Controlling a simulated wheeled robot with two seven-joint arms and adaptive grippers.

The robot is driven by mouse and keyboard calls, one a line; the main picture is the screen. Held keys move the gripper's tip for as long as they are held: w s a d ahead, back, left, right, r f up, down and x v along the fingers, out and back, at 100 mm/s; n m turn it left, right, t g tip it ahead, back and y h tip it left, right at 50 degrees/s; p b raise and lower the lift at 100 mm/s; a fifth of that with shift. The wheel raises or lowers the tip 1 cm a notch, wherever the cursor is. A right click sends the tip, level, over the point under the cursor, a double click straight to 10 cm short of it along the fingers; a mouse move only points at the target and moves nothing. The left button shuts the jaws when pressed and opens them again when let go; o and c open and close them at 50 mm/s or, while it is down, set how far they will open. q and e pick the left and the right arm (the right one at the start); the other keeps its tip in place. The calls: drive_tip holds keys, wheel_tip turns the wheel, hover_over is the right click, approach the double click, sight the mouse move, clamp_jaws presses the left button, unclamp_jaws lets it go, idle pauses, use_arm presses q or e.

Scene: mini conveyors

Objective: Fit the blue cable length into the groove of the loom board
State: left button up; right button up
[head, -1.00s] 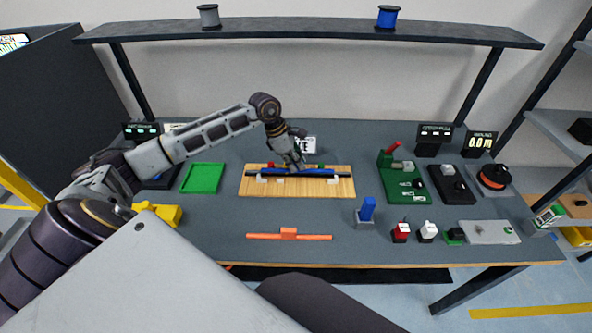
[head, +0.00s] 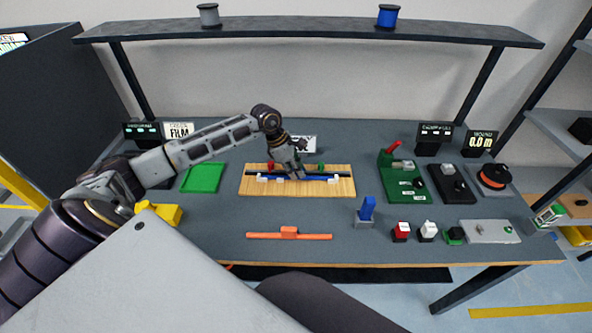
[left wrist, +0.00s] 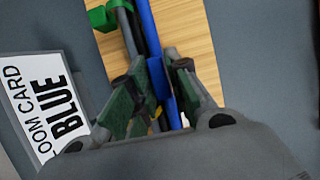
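The wooden loom board (head: 255,188) lies in the middle of the table, with a dark strip (head: 343,176) along it and white clips near its front. The blue cable length (head: 318,180) lies low along the board, by the white clips; I cannot tell whether it is seated in the groove. My left gripper (head: 296,175) points down over the board's middle. In the left wrist view its green-padded fingers (left wrist: 166,75) close on both sides of the blue cable (left wrist: 147,25), which runs beside the dark strip. My right gripper is out of view.
The loom card reading BLUE (left wrist: 40,105) stands behind the board. A green tray (head: 203,178) is to the left. An orange piece (head: 288,236) lies in front. A blue item on a grey base (head: 366,210) and a green press-like device (head: 400,180) stand to the right.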

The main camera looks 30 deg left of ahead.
use_arm(q)
drive_tip(key=shift+o, duration=1.1)
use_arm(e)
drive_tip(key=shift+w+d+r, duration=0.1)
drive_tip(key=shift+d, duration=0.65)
use_arm(q)
drive_tip(key=shift+r, duration=0.1)
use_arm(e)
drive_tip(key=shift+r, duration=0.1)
use_arm(q)
drive_tip(key=shift+a+r, duration=0.25)
drive_tip(key=shift+r, duration=0.3)
drive_tip(key=v, duration=0.4)
drive_tip(key=shift+s, duration=0.1)
drive_tip(key=v, duration=0.7)
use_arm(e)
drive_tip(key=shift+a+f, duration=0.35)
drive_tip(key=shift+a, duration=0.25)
